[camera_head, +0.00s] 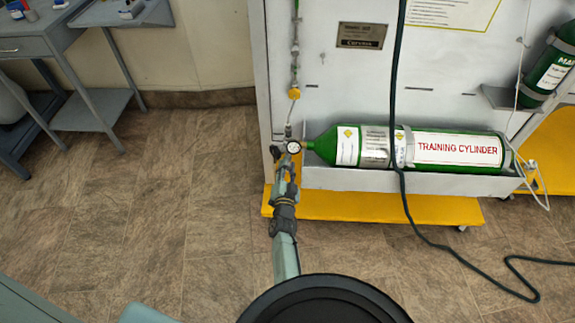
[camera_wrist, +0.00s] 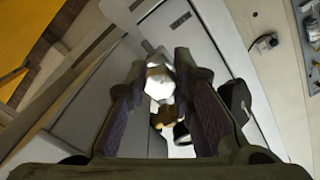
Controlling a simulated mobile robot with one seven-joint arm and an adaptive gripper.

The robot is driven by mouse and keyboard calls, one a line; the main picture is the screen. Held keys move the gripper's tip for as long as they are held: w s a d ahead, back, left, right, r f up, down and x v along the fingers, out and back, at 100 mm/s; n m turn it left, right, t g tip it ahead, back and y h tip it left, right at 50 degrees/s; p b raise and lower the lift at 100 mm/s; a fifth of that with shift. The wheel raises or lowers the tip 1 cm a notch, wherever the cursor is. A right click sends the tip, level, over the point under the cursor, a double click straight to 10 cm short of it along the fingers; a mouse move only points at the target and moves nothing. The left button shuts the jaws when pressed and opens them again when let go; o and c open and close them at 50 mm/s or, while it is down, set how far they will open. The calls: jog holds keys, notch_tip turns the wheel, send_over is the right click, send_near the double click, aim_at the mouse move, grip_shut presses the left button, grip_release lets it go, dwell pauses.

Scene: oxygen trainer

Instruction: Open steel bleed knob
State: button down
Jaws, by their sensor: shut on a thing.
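The steel bleed knob (camera_wrist: 158,82) appears in the wrist view as a bright, faceted silver piece between my fingertips. My gripper (camera_wrist: 170,75) is shut on it. In the head view my gripper (camera_head: 281,163) reaches up to the valve end of the green training cylinder (camera_head: 322,146), just below a round white gauge (camera_head: 293,147). The knob cannot be made out clearly there, as my gripper covers that spot. A brass fitting (camera_wrist: 163,117) and a dark-rimmed round part (camera_wrist: 182,133) show between my fingers in the wrist view.
The cylinder lies in a grey tray (camera_head: 340,179) on a white panel stand with a yellow base (camera_head: 350,207). A dark hose (camera_head: 398,100) hangs across the front and runs onto the floor. A grey table (camera_head: 25,47) stands at the left. Floor between is clear.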

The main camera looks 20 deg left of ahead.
jog(key=n, duration=0.2)
jog(key=n+p, duration=0.1)
jog(key=n, duration=0.2)
jog(key=shift+w+r+n+p, duration=0.1)
jog(key=shift+r+n+p, duration=0.15)
jog(key=shift+n+p, duration=0.05)
jog(key=n+p, duration=0.1)
jog(key=n, duration=0.3)
jog(key=shift+n, duration=0.4)
jog(key=c, duration=1.4)
grip_release()
jog(key=shift+f, duration=0.2)
jog(key=shift+s, duration=0.2)
